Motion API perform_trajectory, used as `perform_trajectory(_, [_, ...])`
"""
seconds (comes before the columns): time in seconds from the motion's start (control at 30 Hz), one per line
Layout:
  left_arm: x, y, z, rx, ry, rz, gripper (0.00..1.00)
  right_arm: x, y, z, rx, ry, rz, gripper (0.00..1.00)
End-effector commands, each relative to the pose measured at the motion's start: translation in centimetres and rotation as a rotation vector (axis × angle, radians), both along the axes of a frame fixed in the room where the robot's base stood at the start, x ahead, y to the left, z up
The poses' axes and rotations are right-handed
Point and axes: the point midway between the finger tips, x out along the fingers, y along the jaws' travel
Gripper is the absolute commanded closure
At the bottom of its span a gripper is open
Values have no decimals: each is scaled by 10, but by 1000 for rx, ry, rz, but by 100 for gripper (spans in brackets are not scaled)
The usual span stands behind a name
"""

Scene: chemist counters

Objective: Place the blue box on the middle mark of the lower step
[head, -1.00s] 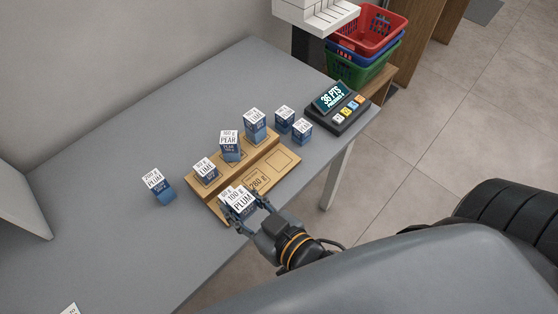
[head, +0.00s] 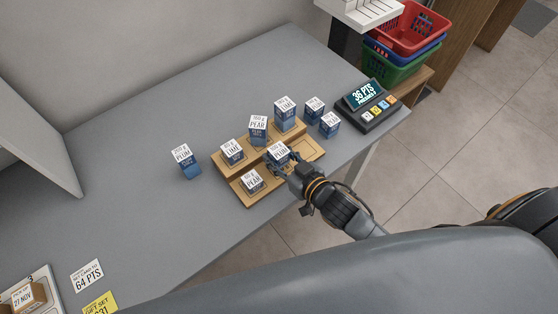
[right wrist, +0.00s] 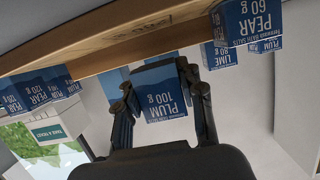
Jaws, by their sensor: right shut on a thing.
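The blue box labelled PLUM 100 g (head: 278,155) is between the fingers of my right gripper (head: 283,161), which is shut on it. It also shows between both fingers in the right wrist view (right wrist: 162,98). It is at about the middle of the wooden lower step (head: 312,152). The box and gripper hide the middle mark, and I cannot tell whether the box touches the step. A blue PEAR 60 g box (head: 252,184) stands at the lower step's left end. The right end is empty. My left gripper is not in view.
The upper step bears a left lime box (head: 232,154), a pear box (head: 258,133) and a right lime box (head: 285,116). Two blue boxes (head: 314,111) stand right of the stand, near the points display (head: 367,100). A plum box (head: 188,168) stands alone at left.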

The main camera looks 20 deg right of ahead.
Motion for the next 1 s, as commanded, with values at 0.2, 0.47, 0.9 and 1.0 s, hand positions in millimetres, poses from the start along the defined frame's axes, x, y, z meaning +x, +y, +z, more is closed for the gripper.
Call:
perform_trajectory(0.2, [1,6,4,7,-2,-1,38,1,-1,-28,-1,1,-1,96])
perform_trajectory(0.47, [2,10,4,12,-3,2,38,1,-1,-31,-1,0,-1,96])
perform_trajectory(0.9, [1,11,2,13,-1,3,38,0,-1,-34,-2,1,-1,39])
perform_trajectory(1.0, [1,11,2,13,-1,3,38,0,-1,-34,-2,1,-1,39])
